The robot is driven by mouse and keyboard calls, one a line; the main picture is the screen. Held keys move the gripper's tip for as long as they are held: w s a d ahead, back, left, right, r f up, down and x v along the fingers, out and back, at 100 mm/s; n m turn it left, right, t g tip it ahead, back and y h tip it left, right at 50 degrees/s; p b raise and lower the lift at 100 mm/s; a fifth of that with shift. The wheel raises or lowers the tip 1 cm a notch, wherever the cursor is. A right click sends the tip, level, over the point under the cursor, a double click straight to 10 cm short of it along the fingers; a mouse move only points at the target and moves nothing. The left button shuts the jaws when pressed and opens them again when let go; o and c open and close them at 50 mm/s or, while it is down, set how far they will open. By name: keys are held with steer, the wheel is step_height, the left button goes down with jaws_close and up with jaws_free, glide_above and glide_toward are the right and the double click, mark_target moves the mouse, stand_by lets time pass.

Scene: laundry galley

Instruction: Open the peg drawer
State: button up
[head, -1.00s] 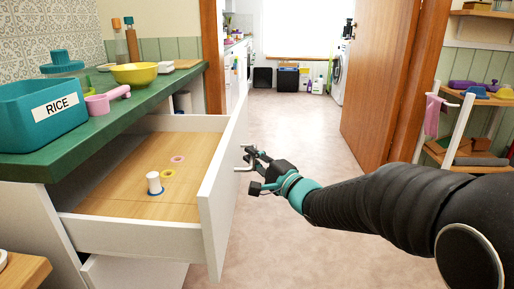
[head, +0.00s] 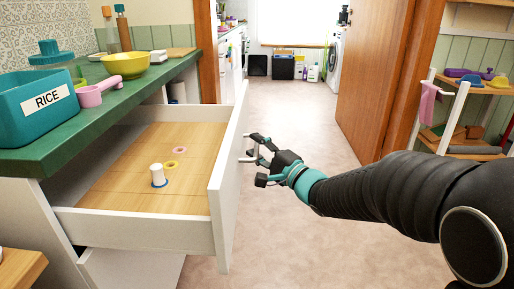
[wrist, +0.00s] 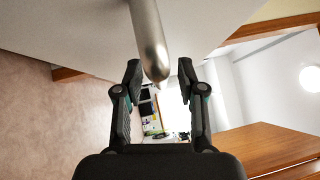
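The peg drawer (head: 120,228) stands pulled well out from under the green counter. Inside on its wooden floor are a white spool-like peg (head: 157,174), a yellow ring (head: 171,164) and a pink ring (head: 180,149). The metal handle (head: 247,158) is on the drawer's white front (head: 229,185). In the wrist view the handle bar (wrist: 149,40) comes down between the fingertips, with gaps on both sides. My gripper (head: 258,159) is open beside the handle; it also shows in the wrist view (wrist: 159,68). I see no finger closed on the bar.
The green counter (head: 120,118) carries a teal RICE box (head: 38,112), a pink scoop (head: 98,92) and a yellow bowl (head: 125,65). An open wooden door (head: 375,80) and a white shelf rack (head: 446,125) stand to the right. The floor (head: 290,115) ahead is clear.

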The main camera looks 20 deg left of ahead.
steer(key=v, duration=1.2)
stand_by(0.3)
